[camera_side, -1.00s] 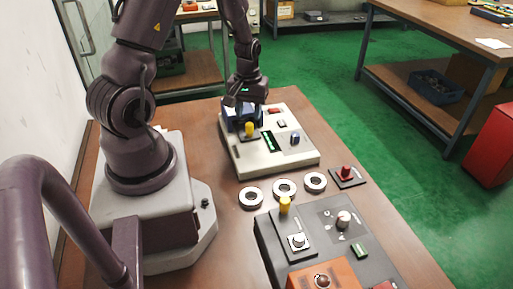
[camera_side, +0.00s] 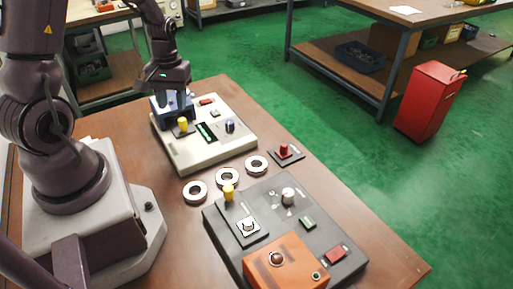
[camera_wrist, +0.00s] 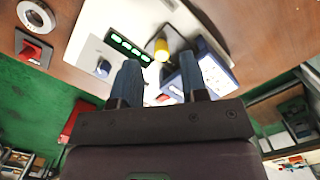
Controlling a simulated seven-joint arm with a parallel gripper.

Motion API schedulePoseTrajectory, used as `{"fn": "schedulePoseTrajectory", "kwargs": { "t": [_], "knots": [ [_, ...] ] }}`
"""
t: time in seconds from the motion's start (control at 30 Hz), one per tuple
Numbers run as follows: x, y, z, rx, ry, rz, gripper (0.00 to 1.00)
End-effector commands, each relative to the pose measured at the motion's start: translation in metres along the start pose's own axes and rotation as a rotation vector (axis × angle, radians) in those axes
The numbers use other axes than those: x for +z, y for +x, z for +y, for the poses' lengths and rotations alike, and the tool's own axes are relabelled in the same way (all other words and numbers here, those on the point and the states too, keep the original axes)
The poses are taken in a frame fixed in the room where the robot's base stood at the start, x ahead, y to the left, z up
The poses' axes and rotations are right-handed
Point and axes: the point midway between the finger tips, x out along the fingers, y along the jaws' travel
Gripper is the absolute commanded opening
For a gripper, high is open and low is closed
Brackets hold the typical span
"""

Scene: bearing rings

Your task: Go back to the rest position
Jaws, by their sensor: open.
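My gripper (camera_side: 174,97) is over the far left part of a beige device (camera_side: 220,150), at a dark blue fixture (camera_side: 158,112). In the wrist view its two dark blue fingers (camera_wrist: 160,76) are spread apart, with no ring seen between them. Three metal bearing rings lie in a row on the brown table: a left ring (camera_side: 186,193), a middle ring (camera_side: 218,179) and a right ring (camera_side: 247,167). One ring also shows in the wrist view (camera_wrist: 22,14). Whether the fingers touch the fixture cannot be told.
The beige device carries a yellow knob (camera_side: 182,125), a lit green display (camera_side: 206,132) and a blue knob (camera_side: 230,126). A dark control panel (camera_side: 275,215) with an orange box (camera_side: 290,262) stands nearer. A red switch (camera_side: 284,150) sits right of the rings. The table's right side is clear.

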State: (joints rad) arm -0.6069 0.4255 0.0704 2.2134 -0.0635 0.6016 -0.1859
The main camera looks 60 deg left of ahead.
Motion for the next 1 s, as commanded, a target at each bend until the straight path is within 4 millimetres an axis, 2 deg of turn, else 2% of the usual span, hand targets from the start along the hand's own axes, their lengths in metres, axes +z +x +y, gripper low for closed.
{"fn": "schedulePoseTrajectory", "kwargs": {
  "t": [0.27,0.5,0.7,0.9,1.0],
  "knots": [
    [0.058,-0.085,0.042,0.025,0.331,0.105,0.40],
    [0.127,-0.148,0.065,0.066,0.641,0.283,0.40],
    [0.171,-0.183,0.072,0.133,0.817,0.452,0.40],
    [0.190,-0.202,0.077,0.193,0.894,0.552,0.40],
    [0.193,-0.202,0.078,0.198,0.907,0.554,0.40]
  ]
}}
